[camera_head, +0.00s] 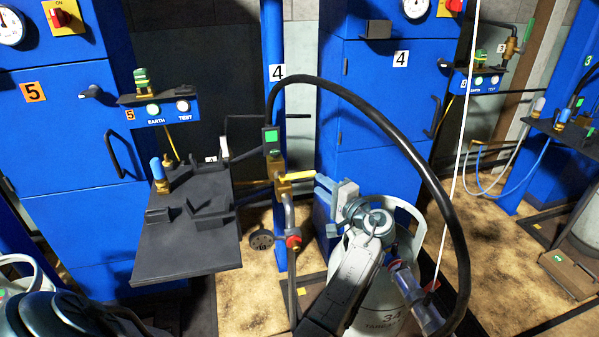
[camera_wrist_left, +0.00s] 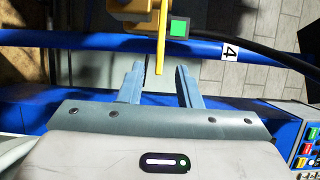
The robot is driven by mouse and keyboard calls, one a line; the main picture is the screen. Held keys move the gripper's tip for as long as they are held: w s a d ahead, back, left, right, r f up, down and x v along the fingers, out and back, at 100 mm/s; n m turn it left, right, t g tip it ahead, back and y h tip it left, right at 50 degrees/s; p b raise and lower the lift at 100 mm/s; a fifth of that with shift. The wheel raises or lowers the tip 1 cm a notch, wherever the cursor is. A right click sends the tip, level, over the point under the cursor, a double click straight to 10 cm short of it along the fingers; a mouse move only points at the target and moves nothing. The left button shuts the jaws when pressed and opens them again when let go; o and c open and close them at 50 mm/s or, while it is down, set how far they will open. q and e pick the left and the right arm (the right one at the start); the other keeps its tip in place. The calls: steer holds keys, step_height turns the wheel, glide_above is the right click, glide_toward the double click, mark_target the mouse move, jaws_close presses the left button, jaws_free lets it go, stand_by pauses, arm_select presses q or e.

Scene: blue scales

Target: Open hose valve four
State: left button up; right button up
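Hose valve four stands on the blue post marked 4. Its yellow lever (camera_head: 298,176) sticks out to the right from the brass valve body (camera_head: 281,184), below a box with a green light (camera_head: 271,138). My left gripper (camera_head: 323,188) is just right of the lever, with its light-blue fingers pointing at the valve. In the left wrist view the fingers (camera_wrist_left: 160,75) are open. The tip of the yellow lever (camera_wrist_left: 161,50) reaches between them, with a gap on each side.
A black hose (camera_head: 400,135) arches from the post over my left arm. A grey gas cylinder (camera_head: 385,290) stands behind the arm. Blue cabinets (camera_head: 375,120) stand behind.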

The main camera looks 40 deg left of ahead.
mark_target(308, 176)
arm_select(q)
steer(key=x, duration=0.9)
steer(key=shift+a+f, duration=0.1)
steer(key=shift+a, duration=0.05)
steer(key=shift+c, duration=0.2)
jaws_close()
